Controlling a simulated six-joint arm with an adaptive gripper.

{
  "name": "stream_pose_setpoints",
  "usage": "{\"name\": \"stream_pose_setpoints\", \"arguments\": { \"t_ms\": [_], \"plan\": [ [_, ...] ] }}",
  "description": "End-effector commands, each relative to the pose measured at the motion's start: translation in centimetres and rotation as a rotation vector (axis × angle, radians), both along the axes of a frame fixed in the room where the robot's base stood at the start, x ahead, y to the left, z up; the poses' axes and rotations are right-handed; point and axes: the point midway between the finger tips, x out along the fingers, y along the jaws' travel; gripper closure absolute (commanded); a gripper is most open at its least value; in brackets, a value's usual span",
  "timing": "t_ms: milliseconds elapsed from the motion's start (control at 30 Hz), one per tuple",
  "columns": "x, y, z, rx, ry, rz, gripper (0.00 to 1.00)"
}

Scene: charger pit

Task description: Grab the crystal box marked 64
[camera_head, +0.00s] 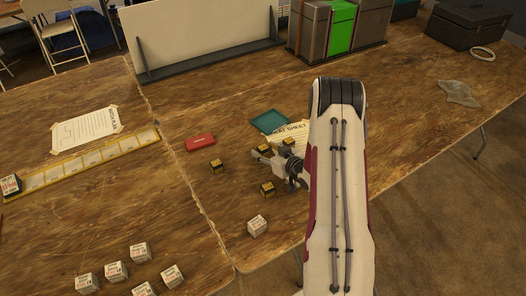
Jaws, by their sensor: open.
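Several small white boxes with printed labels stand on the wooden tables. One white box (257,226) stands alone near the front edge of the right table, below my gripper. Others, such as the white box (140,251) and the white box (172,276), stand in a loose group at the bottom left. One more box (11,186) is at the left end of the yellow strip. Their numbers are too small to read, so I cannot tell which is marked 64. My gripper (262,155) is open over the right table, partly hidden by my arm.
A red case (200,142), a teal tray (270,121) and a paper sheet (296,132) lie nearby. A yellow strip (92,158) crosses the left table. Tall bins (341,28) stand behind.

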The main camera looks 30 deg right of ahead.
Motion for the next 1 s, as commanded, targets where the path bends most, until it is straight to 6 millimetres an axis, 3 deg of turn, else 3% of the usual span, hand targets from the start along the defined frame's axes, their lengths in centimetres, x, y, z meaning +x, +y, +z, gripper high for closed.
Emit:
{"name": "stream_pose_setpoints", "arguments": {
  "t_ms": [567, 600, 733, 1000],
  "plan": [
    [0.36, 0.0, -0.14, 0.0, 0.0, -0.001, 0.54],
    [0.36, 0.0, -0.14, 0.0, 0.0, -0.001, 0.57],
    [0.36, 0.0, -0.14, 0.0, 0.0, -0.001, 0.89],
    [0.37, -0.01, -0.12, 0.0, -0.001, -0.001, 0.89]
  ]
}}
